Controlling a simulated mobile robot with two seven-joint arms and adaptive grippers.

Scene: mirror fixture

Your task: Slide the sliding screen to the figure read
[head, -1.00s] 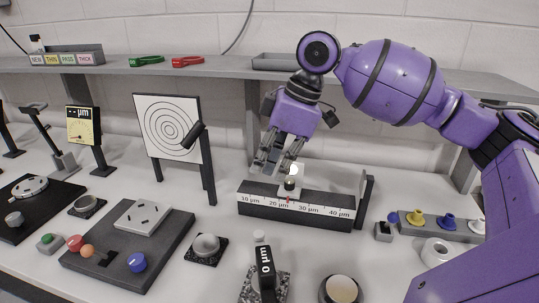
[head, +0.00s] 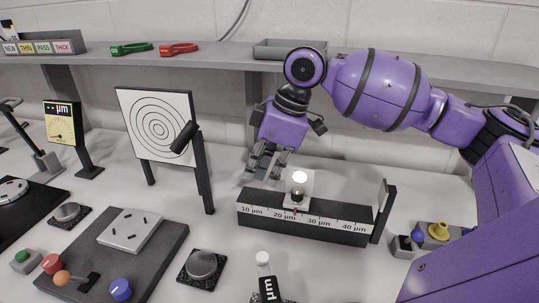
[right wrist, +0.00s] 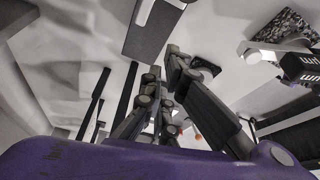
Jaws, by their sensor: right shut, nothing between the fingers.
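The sliding screen (head: 308,186) is a small pale upright panel on the black-and-white scale rail (head: 263,213). A dark knob (head: 297,196) stands at its front, and a bright spot lights its face. The red pointer (head: 295,211) below it sits between the 20 and 30 µm marks, nearer 20. My right gripper (head: 261,172) is shut and empty, behind and left of the screen, apart from it in the picture. Its fingers (right wrist: 163,100) fill the middle of the right wrist view. A yellow µm meter (head: 62,124) stands at left; its needle is too small to read. My left gripper is not in view.
A ringed target board (head: 158,128) with a dark tube stands left of the rail. A dark post (head: 384,212) rises at the rail's right end. A grey shelf (head: 215,63) runs behind.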

